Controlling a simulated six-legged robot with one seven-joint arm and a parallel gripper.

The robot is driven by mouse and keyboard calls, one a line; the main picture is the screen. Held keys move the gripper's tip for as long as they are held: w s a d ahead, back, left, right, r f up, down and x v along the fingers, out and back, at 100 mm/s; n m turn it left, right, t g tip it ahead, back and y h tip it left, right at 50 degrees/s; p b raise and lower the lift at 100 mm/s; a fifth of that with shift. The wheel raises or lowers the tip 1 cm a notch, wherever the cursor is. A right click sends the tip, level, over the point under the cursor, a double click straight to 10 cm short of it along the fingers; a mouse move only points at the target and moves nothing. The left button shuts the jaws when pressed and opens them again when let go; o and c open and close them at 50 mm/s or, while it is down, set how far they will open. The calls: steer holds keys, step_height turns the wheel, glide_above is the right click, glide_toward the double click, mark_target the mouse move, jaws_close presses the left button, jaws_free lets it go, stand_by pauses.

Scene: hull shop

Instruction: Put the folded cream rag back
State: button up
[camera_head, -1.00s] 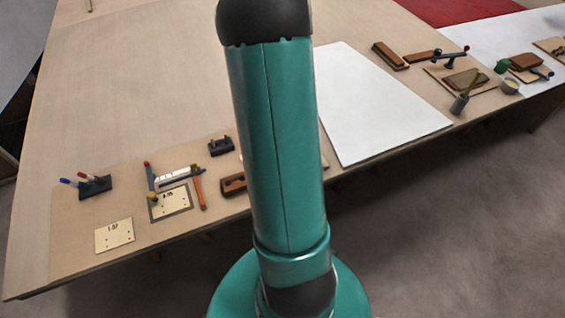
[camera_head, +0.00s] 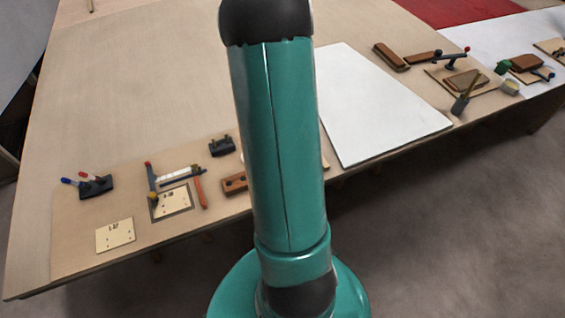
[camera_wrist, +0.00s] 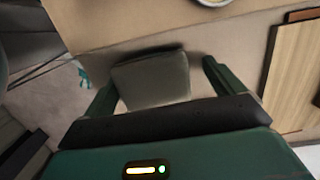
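The folded cream rag (camera_wrist: 152,80) shows in the wrist view as a dull grey-beige square pad, in shade. It lies between the two fingers of my gripper (camera_wrist: 160,70). The fingers are spread wide. The left fingertip is close to the rag's left edge, and I cannot tell if it touches. A gap shows between the rag and the right finger. In the head view my teal arm stands across the middle, and neither my gripper nor the rag can be made out there.
A long workbench (camera_head: 130,90) carries a white sheet (camera_head: 375,105). Pens in a dark holder (camera_head: 96,187), a marked card (camera_head: 115,235) and small tools lie at left. A wooden board (camera_wrist: 295,70) shows at right in the wrist view.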

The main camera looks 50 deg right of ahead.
steer(key=shift+s+a+f, duration=0.4)
steer(key=shift+s+f, duration=0.1)
steer(key=shift+f, duration=0.15)
steer(key=shift+w+d+r, duration=0.1)
steer(key=shift+d+r, duration=0.05)
steer(key=shift+r, duration=0.25)
step_height(320, 180, up, 12)
steer(key=d+r, duration=0.1)
steer(key=w+a+r+n+t, duration=0.1)
steer(key=w+a+r+n, duration=0.2)
steer(key=a+r+n, duration=0.4)
steer(key=w+a+r+n+t, duration=0.1)
steer(key=w+a+r+n, duration=0.35)
steer(key=a, duration=0.55)
steer(key=s+a+r+n+t, duration=0.1)
steer(key=a+r+n, duration=0.1)
steer(key=a+n, duration=0.2)
steer(key=s+a+r+n, duration=0.2)
steer(key=a+r+n, duration=0.1)
steer(key=a+n, duration=0.1)
steer(key=s+a+r+n+t+h, duration=0.1)
steer(key=s+a+r+n, duration=0.1)
steer(key=a+n, duration=0.2)
steer(key=shift+s+a+r+n+t, duration=0.25)
steer(key=shift+a+r+n+t, duration=0.1)
steer(key=shift+a, duration=0.8)
steer(key=shift+d, duration=0.1)
